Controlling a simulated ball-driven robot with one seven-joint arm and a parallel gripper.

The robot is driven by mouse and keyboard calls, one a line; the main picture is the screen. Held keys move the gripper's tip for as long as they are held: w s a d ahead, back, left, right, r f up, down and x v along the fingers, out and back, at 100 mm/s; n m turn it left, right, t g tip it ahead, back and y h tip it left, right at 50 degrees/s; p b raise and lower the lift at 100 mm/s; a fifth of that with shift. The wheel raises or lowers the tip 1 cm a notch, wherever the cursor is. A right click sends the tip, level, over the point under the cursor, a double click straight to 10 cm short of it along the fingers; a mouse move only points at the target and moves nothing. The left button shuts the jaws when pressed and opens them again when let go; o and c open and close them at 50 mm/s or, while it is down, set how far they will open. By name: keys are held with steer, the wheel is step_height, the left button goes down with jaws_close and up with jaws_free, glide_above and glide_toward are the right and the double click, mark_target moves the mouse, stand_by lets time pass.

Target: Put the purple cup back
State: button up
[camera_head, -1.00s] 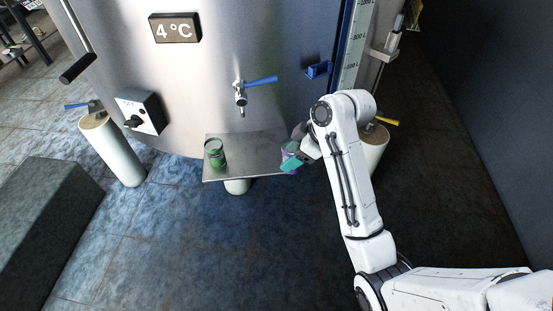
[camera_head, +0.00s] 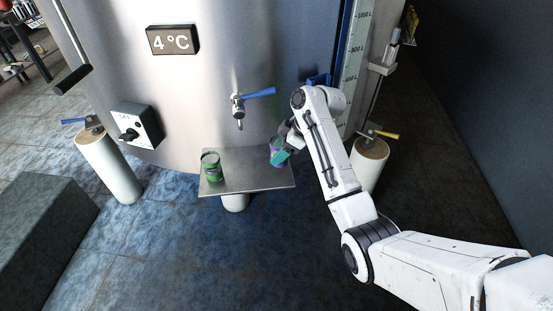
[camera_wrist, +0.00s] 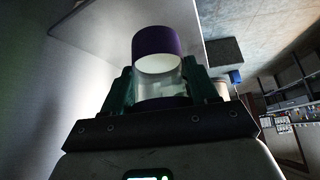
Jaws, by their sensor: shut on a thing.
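The purple cup (camera_wrist: 157,42) is clear in the middle with purple bands at its rim and base, and it looks pale inside. My gripper (camera_wrist: 165,88) is shut on it, with a green finger on each side. In the head view the purple cup (camera_head: 274,149) is over the right part of the metal shelf (camera_head: 240,186) on the tank front, partly hidden by the teal fingers of my gripper (camera_head: 281,154). I cannot tell whether the cup touches the shelf.
A green cup (camera_head: 211,167) stands on the shelf's left part. A tap with a blue handle (camera_head: 258,92) is above the shelf. White posts with valves stand left (camera_head: 110,165) and right (camera_head: 368,166). A grey block (camera_head: 40,225) lies at lower left.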

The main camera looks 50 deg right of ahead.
steer(key=shift+w+d+f, duration=0.2)
steer(key=shift+w+f, duration=0.3)
steer(key=shift+f, duration=0.1)
steer(key=shift+w+d+f, duration=0.15)
steer(key=shift+w+f, duration=0.3)
steer(key=shift+f, duration=0.15)
steer(key=shift+w+f, duration=0.15)
steer(key=shift+f, duration=1.5)
steer(key=shift+f, duration=0.15)
steer(key=o, duration=1.2)
steer(key=shift+c, duration=0.2)
steer(key=v, duration=1.2)
